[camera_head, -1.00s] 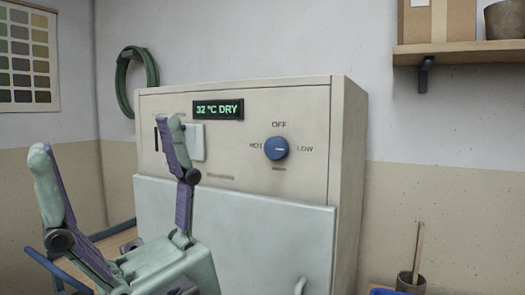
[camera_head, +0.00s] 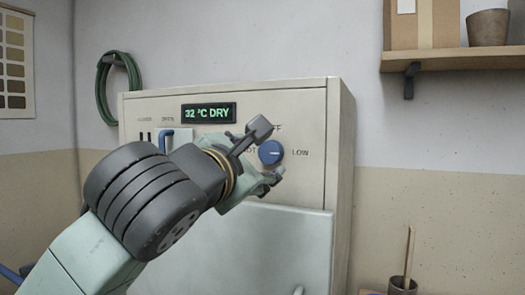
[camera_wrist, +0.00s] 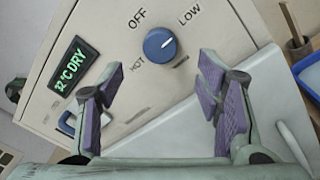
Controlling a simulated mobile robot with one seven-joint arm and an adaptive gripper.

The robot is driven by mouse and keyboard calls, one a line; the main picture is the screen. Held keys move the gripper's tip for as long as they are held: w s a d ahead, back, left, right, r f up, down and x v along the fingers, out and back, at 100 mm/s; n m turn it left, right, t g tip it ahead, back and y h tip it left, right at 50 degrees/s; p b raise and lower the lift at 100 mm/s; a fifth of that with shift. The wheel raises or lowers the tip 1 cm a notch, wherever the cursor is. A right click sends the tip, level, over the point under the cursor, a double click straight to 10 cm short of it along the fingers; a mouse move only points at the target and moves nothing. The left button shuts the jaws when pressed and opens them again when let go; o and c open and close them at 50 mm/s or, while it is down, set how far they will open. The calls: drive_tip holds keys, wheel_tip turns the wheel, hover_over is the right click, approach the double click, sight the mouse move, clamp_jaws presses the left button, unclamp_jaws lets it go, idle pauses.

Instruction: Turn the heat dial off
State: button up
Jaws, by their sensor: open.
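The round blue heat dial (camera_head: 270,152) is on the cream front panel of the cabinet (camera_head: 310,118). Its white mark points right, toward LOW. OFF is printed above the dial and partly hidden by my gripper in the head view. In the wrist view the dial (camera_wrist: 158,45) is fully visible, with OFF, LOW and HOT readable around it. My gripper (camera_wrist: 160,76) is open and empty, its purple-padded fingers spread to either side below the dial in that view. In the head view my gripper (camera_head: 259,156) is in front of the panel near the dial; I cannot tell any contact.
A green display (camera_head: 208,113) reads 32 °C DRY. A blue handle (camera_head: 166,140) is left of the dial. A wall shelf (camera_head: 450,59) holds a box and a pot at upper right. A coiled green hose (camera_head: 103,88) hangs at left.

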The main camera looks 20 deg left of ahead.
sight(270, 153)
drive_tip(key=w+p, duration=0.2)
drive_tip(key=w, duration=0.6)
drive_tip(key=shift+a, duration=0.15)
drive_tip(key=c, duration=1.2)
drive_tip(key=shift+o, duration=0.2)
